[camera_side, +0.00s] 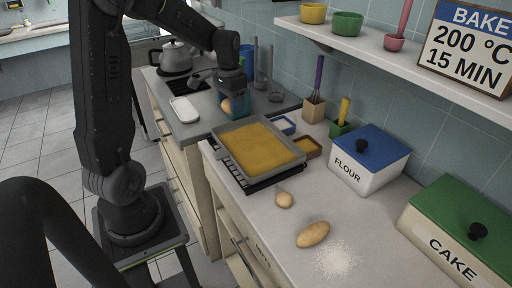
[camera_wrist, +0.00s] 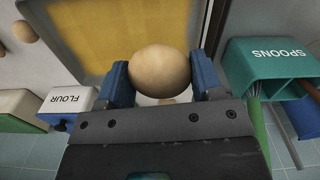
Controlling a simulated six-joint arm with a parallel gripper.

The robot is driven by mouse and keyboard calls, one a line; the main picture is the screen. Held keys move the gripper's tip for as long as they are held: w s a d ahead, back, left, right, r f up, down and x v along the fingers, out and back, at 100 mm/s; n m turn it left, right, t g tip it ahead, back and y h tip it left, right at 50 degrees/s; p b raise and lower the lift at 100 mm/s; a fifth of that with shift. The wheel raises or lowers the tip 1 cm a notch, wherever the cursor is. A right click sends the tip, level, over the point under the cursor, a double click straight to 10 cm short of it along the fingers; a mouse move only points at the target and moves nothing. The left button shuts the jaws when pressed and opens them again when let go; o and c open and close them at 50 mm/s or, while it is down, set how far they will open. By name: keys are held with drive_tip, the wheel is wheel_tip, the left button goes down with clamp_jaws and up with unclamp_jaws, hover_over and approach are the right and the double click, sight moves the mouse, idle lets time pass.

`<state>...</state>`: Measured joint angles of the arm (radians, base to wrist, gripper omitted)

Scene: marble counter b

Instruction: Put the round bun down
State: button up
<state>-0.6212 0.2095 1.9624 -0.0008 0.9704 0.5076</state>
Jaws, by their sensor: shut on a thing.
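My gripper (camera_wrist: 160,82) is shut on a round, pale tan bun (camera_wrist: 160,72), with a blue finger pressed on each side of it. In the side view my gripper (camera_side: 228,98) is at the back, past the far end of the baking tray (camera_side: 218,144). The bun (camera_side: 226,105) shows below it, in front of a teal box. The bun seems held up off the counter, though the gap beneath it is hard to judge. In the wrist view, the yellow-filled tray (camera_wrist: 38,14) lies beyond the bun.
A smaller round bun (camera_side: 284,199) and an oval one (camera_side: 313,234) lie on the front counter near spilled flour (camera_side: 336,262). The teal SPOONS box (camera_wrist: 270,57) stands close to my gripper's right. FLOUR (camera_side: 366,160) and CAKE (camera_side: 450,240) boxes line the wall.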

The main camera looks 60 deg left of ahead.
drive_tip(key=s+a+n, duration=0.3)
drive_tip(key=s+a, duration=0.2)
drive_tip(key=a, duration=0.1)
hover_over(247, 136)
wheel_tip(247, 136, down, 6)
drive_tip(key=shift+s+f, duration=0.1)
drive_tip(key=shift+f, duration=2.1)
drive_tip(key=shift+f, duration=0.1)
drive_tip(key=o, duration=0.9)
